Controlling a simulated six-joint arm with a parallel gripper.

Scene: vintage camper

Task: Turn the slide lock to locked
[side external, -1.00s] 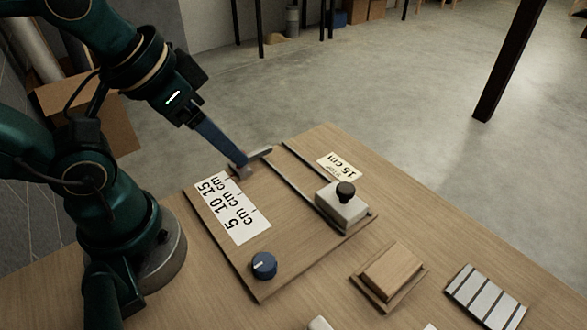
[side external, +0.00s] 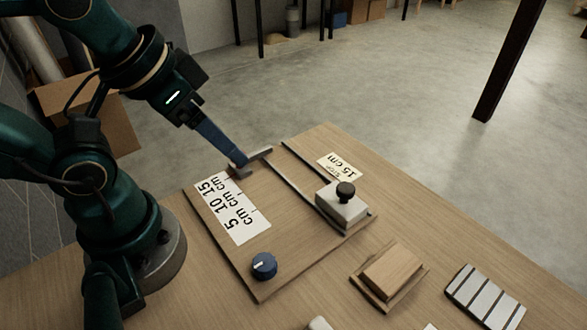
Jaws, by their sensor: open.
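A wooden board (side external: 290,255) lies on the table with two dark rails. A white block with a black knob (side external: 346,190) sits at the rails' near right end. A round blue dial (side external: 264,266) with a white pointer mark is at the board's near left corner; I see no lock wording on it, so I cannot tell if it is the slide lock. My gripper (side external: 240,169) is at the board's far left edge, beside a rail end and a small grey part. It is open, well away from the dial; whether it touches the grey part is unclear.
A white label (side external: 233,212) reading 5, 10 and 15 cm lies on the board's left. A wooden block (side external: 391,270) on a base and a striped plate (side external: 486,297) lie to the right.

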